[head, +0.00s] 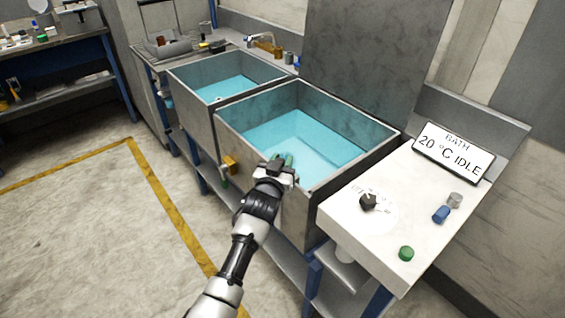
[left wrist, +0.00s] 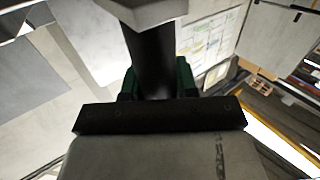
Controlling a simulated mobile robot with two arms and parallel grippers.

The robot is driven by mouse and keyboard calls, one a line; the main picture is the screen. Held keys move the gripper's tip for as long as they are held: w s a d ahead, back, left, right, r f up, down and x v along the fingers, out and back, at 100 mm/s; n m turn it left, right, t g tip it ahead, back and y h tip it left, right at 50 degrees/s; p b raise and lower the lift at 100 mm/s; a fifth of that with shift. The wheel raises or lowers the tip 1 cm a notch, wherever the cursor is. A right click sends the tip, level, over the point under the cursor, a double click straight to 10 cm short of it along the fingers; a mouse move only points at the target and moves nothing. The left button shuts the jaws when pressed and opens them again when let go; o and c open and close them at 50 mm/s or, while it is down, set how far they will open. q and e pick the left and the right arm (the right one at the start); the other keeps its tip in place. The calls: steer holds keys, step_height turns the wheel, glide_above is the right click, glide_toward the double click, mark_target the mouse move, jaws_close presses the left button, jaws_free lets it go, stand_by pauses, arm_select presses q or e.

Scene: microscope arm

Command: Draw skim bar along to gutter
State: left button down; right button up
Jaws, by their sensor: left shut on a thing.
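My left gripper (head: 284,162) is at the near rim of the front bath (head: 345,178), over its front wall. Its green fingertips are shut on a dark upright bar (left wrist: 152,65), which I take to be part of the skim bar. In the left wrist view the bar runs up between the green pads to a pale grey piece at the top edge. In the head view the gripper mostly hides what it holds. I cannot make out the gutter for sure. My right gripper is not in view.
The front bath holds clear blue water, with a second bath (head: 176,82) beyond it. A brass-coloured valve (head: 229,163) sticks out from the front wall. A white control panel (head: 370,240) with a dark knob (head: 368,202) and a "20 °C IDLE" display (head: 453,151) stands at right.

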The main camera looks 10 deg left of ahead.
arm_select(q)
steer(key=c, duration=0.8)
jaws_free()
steer(key=shift+c, duration=0.2)
steer(key=s+b, duration=0.1)
steer(key=s, duration=0.9)
steer(key=shift+s+a, duration=0.4)
